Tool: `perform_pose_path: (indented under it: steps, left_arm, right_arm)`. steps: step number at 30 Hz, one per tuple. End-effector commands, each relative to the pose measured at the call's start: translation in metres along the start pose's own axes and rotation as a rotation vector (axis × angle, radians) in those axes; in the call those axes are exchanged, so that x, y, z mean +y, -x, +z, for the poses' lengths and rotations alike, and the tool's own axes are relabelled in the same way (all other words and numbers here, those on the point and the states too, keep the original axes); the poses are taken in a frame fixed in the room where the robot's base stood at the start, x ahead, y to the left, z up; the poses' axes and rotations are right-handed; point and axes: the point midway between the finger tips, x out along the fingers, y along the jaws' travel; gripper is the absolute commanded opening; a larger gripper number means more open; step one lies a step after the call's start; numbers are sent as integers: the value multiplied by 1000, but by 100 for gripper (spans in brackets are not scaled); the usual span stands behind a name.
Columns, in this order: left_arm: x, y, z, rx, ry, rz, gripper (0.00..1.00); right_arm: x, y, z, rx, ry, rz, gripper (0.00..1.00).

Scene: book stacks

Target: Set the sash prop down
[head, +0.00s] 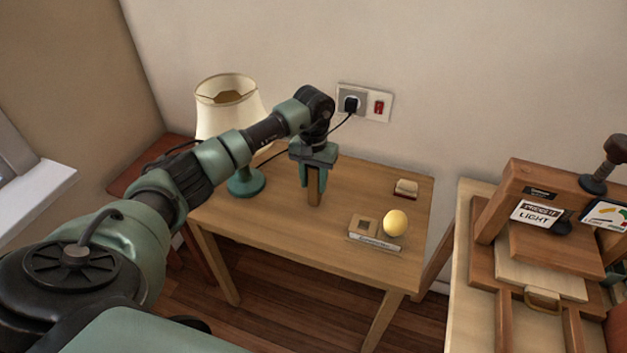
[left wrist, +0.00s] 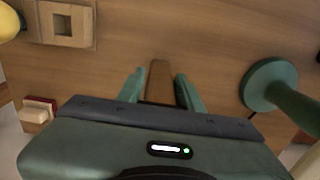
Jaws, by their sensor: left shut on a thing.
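My left gripper (head: 314,160) is over the wooden table (head: 285,235), pointing down. It is shut on the sash prop (head: 314,188), a wooden stick that hangs upright below the fingers. In the left wrist view the sash prop (left wrist: 158,78) shows between the two green fingertips (left wrist: 161,88). Its upper part is hidden by the gripper. I cannot tell whether its lower end touches the tabletop. A wooden block with a square hole (head: 353,229) lies on the table to the right; it also shows in the left wrist view (left wrist: 84,32). My right gripper is not in view.
A lamp with a green base (head: 245,183) stands left of the gripper. A yellow ball (head: 395,223), a small label plate (head: 374,243) and a red-and-cream brush-like block (head: 405,188) are on the right. A wooden press (head: 540,235) stands on another table. The table's middle is clear.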

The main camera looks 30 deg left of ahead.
Motion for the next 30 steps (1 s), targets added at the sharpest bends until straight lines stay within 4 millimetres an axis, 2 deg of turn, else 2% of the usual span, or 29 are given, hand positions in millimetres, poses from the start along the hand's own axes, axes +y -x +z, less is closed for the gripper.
perform_pose_path:
  steps: [2,3,5,14,17,19,30]
  left_arm:
    - [0,-4,0,0,0,0,0]
    - [0,-3,0,0,0,0,41]
    - [0,-2,0,0,0,0,58]
    - [0,-2,0,0,0,0,58]
    - [0,4,0,0,0,1,58]
    - [0,9,-1,4,0,1,58]
    - [0,86,-1,5,0,1,58]
  right_arm:
    - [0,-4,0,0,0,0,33]
    - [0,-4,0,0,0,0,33]
    - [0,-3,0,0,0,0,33]
    - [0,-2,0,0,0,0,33]
    - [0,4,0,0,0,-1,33]
    - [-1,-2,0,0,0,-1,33]
    - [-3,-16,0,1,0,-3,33]
